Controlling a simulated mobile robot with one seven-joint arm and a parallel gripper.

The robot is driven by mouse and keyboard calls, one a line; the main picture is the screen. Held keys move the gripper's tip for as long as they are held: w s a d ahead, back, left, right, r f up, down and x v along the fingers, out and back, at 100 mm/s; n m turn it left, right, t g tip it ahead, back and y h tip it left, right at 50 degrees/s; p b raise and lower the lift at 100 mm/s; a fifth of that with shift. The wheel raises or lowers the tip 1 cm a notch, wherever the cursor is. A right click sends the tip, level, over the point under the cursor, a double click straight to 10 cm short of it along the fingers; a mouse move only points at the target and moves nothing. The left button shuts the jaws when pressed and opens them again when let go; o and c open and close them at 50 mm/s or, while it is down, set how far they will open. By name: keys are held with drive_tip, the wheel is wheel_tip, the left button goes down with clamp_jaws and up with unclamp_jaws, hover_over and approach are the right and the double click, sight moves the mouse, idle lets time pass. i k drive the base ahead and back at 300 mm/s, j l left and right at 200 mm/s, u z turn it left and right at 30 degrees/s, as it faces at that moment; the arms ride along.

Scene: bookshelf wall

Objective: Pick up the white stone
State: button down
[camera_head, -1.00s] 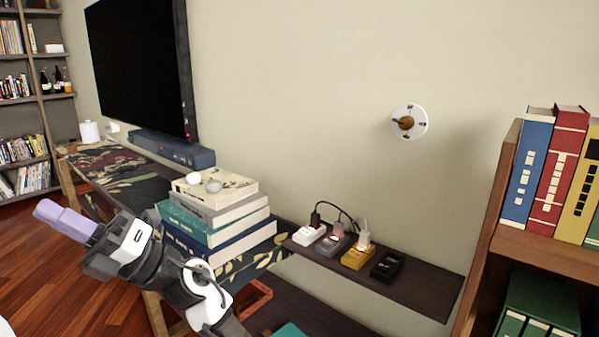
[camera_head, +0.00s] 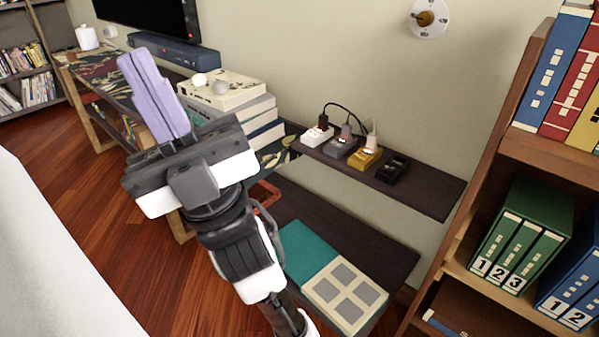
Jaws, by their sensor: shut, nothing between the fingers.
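The white stone (camera_head: 199,80) lies on the top book of a stack (camera_head: 236,93) on the long console. A grey stone (camera_head: 220,87) lies close to its right on the same cream cover. My gripper (camera_head: 137,58) has purple fingers pressed together, empty, pointing up and away to the left. In the picture it is left of the stones, in front of the console and apart from them. My gripper and wrist hide the left part of the book stack.
A dark shelf (camera_head: 420,191) right of the stack holds several plugged adapters (camera_head: 365,157). A lower shelf (camera_head: 375,251) carries flat books (camera_head: 345,292). A bookcase (camera_head: 540,150) with binders stands at right. Wooden floor (camera_head: 100,210) is free at left.

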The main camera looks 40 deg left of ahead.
sight(197, 80)
drive_tip(key=j+z, duration=0.5)
drive_tip(key=z, duration=0.15)
drive_tip(key=j+z, duration=0.1)
drive_tip(key=j, duration=0.25)
drive_tip(key=k+j+z, duration=0.1)
drive_tip(key=j, duration=0.2)
drive_tip(key=k+j+z, duration=0.1)
drive_tip(key=j, duration=0.2)
drive_tip(key=k+j, duration=0.1)
drive_tip(key=j, duration=0.3)
drive_tip(key=k+j, duration=0.15)
drive_tip(key=j, duration=0.3)
drive_tip(key=k+j, duration=0.1)
drive_tip(key=j, duration=0.3)
drive_tip(key=k+j+z, duration=0.1)
drive_tip(key=j, duration=0.3)
drive_tip(key=k+j, duration=0.15)
drive_tip(key=j, duration=0.25)
drive_tip(key=k+j, duration=0.15)
drive_tip(key=j, duration=0.25)
drive_tip(key=k+j, duration=0.1)
drive_tip(key=j, duration=0.3)
drive_tip(key=k+j+z, duration=0.1)
drive_tip(key=j, duration=0.3)
drive_tip(key=k+j+u, duration=0.15)
drive_tip(key=u, duration=0.15)
drive_tip(key=j, duration=0.1)
